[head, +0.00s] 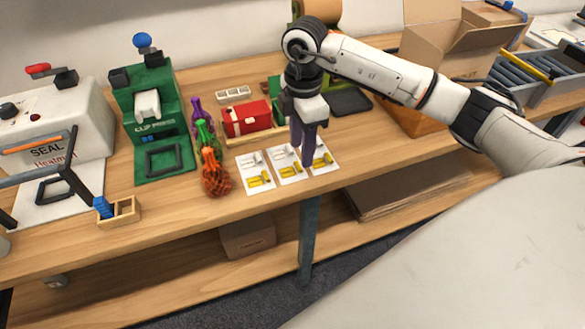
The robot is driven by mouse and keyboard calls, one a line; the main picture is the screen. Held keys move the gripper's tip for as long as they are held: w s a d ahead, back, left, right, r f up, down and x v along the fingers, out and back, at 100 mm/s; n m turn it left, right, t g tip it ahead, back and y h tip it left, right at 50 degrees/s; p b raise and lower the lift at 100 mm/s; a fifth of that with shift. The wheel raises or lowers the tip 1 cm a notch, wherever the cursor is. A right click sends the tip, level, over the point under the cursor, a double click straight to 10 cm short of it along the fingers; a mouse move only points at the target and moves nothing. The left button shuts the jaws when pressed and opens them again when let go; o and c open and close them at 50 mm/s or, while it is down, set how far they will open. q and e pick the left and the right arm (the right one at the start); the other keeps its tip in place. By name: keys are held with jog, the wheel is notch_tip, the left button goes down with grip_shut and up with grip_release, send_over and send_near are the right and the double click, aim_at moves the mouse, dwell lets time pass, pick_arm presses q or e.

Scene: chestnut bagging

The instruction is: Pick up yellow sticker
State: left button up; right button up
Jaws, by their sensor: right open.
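Several yellow stickers lie on three white cards side by side on the wooden bench: one on the left card (258,180), one on the middle card (290,170), one on the right card (324,159). My right gripper (308,157) points down over the middle and right cards, its dark fingers hiding part of them. It is open, and no sticker shows between its fingers. From this angle I cannot tell whether the fingertips touch a card. My left gripper is not in view.
Behind are a red box (250,118) and a green clip press (152,115). A white heat sealer (50,125) is far left, a cardboard box (440,45) back right. The bench front edge is close to the cards.

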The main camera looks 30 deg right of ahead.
aim_at(300, 168)
jog(key=f, duration=0.5)
jog(key=shift+w, duration=0.25)
jog(key=shift+r, duration=0.1)
grip_shut()
